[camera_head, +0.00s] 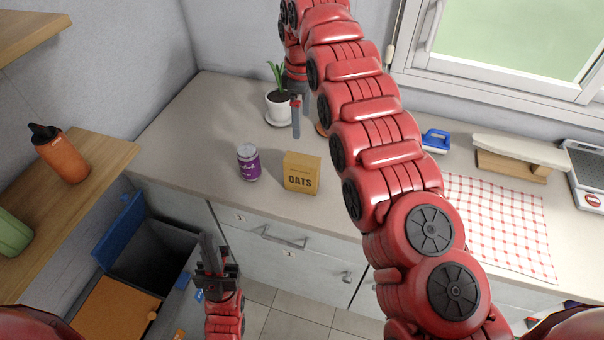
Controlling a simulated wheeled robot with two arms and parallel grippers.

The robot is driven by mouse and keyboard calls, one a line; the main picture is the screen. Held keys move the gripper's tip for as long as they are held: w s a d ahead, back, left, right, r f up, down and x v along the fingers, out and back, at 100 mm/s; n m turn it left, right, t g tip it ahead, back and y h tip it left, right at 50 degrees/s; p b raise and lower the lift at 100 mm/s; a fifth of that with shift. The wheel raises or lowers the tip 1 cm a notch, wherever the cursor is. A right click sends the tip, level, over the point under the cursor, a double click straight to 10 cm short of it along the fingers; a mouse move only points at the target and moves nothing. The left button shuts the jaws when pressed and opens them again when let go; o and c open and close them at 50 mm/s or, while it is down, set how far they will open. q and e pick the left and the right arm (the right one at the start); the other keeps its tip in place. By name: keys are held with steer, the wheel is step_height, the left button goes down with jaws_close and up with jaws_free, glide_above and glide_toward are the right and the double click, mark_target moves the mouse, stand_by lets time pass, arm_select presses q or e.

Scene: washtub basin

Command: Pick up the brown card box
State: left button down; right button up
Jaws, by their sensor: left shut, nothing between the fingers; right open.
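The brown card box (301,174), marked OATS, stands upright on the counter near its front edge, in the middle of the head view. My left gripper (208,242) is shut and empty. It is low in front of the counter, to the left of the box and apart from it. My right arm reaches up across the picture and bends back down. My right gripper (296,128) is open, seen side-on beside the plant pot, beyond the box and apart from it. Nothing shows between its fingers.
A purple can (249,162) stands just left of the box. A potted plant (278,106) is behind. A shelf with an orange bottle (62,155) is left.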

steer(key=b, duration=0.5)
glide_toward(302, 159)
steer(key=shift+a+f+p, duration=0.1)
steer(key=shift+f+p, duration=0.1)
steer(key=shift+p, duration=0.5)
steer(key=shift+s+f, duration=0.2)
steer(key=shift+f, duration=0.4)
step_height(302, 159, down, 4)
steer(key=shift+r+p, duration=0.25)
steer(key=shift+p, duration=0.95)
steer(key=shift+f, duration=0.6)
steer(key=shift+f+p, duration=0.75)
steer(key=shift+p, duration=0.3)
steer(key=shift+w+f+p, duration=0.15)
steer(key=shift+f+p, duration=0.2)
steer(key=shift+f, duration=0.35)
steer(key=shift+f+b, duration=0.55)
steer(key=shift+f, duration=0.7)
